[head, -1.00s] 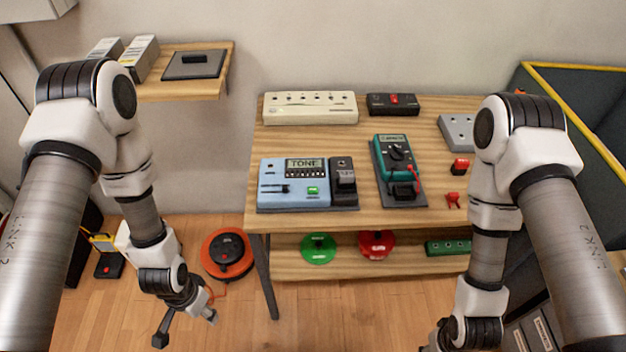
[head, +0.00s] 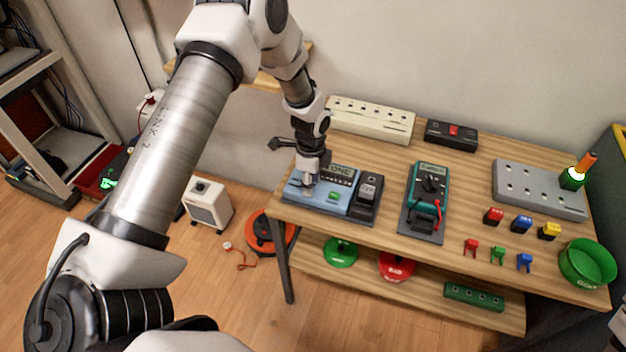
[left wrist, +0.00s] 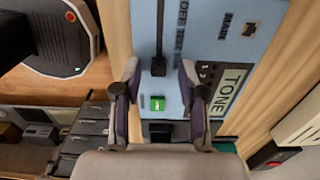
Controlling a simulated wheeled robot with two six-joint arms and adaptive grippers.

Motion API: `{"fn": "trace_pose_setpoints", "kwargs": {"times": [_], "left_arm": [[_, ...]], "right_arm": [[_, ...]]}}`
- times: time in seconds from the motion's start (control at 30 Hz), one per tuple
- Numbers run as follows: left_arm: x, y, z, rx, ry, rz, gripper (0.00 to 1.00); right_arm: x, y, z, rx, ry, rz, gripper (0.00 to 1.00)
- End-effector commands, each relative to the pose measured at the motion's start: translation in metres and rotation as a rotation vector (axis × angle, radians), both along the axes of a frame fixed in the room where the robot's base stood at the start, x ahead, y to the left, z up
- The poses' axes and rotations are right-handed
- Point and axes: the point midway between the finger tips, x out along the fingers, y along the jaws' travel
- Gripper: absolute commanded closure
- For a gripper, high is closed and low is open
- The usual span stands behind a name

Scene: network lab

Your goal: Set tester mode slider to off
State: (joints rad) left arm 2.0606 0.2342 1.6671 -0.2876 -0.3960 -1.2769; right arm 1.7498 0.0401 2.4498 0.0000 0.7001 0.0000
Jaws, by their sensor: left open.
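The tester (head: 320,201) is a light blue box with a TONE display and a green button, at the front left of the wooden table. It fills the upper middle of the left wrist view (left wrist: 212,38). Its mode slider shows there as a dark slot with a black knob (left wrist: 158,67) at the slot's lower end, near printing that includes OFF. My left gripper (head: 307,186) is over the tester's left part and hides the slider in the head view. In the left wrist view its open fingers (left wrist: 163,84) stand either side of the knob, with nothing held. Contact cannot be told.
A dark-topped unit (head: 368,190) adjoins the tester's right side. A teal multimeter (head: 430,184) lies farther right. A cream strip (head: 372,121) stands behind the tester. A grey socket board (head: 538,190), coloured plugs and a green bowl (head: 587,263) occupy the table's right.

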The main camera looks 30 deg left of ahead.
Motion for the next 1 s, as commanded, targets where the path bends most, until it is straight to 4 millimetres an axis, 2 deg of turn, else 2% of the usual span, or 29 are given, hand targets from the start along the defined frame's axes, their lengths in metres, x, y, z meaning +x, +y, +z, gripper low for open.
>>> {"fn": "trace_pose_setpoints", "kwargs": {"times": [0.23,0.33,0.37,0.6,0.87,1.0], "left_arm": [[0.000,0.000,-0.003,0.000,0.000,0.000,0.58],[0.000,0.000,-0.003,0.000,0.000,0.000,0.94],[0.000,0.000,-0.003,0.000,0.000,0.000,1.00],[-0.001,0.003,-0.002,-0.001,0.000,0.002,1.00],[-0.011,0.045,0.000,-0.002,0.000,0.004,1.00],[-0.013,0.053,-0.002,0.000,0.000,0.001,1.00]], "right_arm": [[0.000,0.000,0.000,0.000,0.000,0.000,0.60],[0.000,0.000,0.000,0.000,0.000,0.000,0.60],[0.000,0.000,0.000,0.000,0.000,0.000,0.60],[0.000,0.000,0.001,0.000,0.000,0.000,0.60],[0.000,0.000,0.012,0.000,0.000,0.000,0.60],[0.000,0.000,0.013,0.000,0.000,0.000,0.60]]}}
